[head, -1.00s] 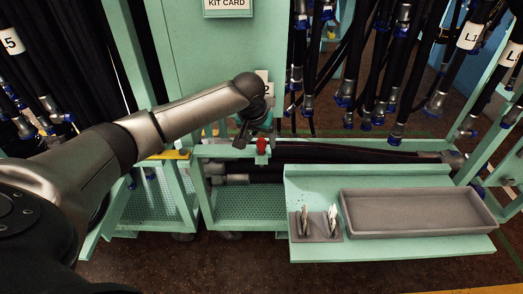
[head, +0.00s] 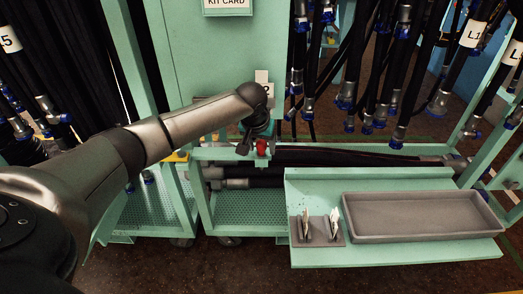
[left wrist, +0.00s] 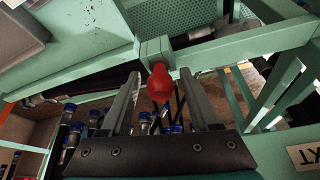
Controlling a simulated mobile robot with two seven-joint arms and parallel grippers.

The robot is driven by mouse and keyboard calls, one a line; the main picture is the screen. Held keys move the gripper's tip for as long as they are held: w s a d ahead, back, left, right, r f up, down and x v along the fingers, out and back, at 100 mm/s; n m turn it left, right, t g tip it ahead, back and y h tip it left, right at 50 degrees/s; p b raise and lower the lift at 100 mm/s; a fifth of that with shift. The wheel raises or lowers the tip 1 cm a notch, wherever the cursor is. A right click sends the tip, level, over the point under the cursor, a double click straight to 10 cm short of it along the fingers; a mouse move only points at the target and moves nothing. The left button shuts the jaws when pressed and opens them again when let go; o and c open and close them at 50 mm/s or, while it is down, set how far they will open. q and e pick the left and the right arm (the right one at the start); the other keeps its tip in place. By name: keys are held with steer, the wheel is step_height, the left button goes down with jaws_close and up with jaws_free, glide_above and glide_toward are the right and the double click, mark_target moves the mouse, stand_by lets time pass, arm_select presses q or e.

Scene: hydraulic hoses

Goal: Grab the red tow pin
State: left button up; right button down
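The red tow pin (head: 262,147) stands on the green frame of the cart in the head view. In the left wrist view its rounded red knob (left wrist: 160,82) shows on a green square post. My left gripper (head: 252,141) is right at the pin. In the left wrist view the two fingers of the left gripper (left wrist: 157,80) are apart, one on each side of the knob, with gaps between. The gripper is open and holds nothing. The pin's lower part is hidden in the post. My right gripper is not in view.
A green shelf (head: 390,256) with a grey tray (head: 420,236) and a small holder (head: 318,240) stands to the right. Black hoses (head: 390,60) with metal ends hang behind. A green panel with a kit card (head: 228,4) rises behind the gripper.

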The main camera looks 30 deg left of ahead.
arm_select(q)
jaws_close()
steer(key=shift+r, duration=0.15)
stand_by(0.5)
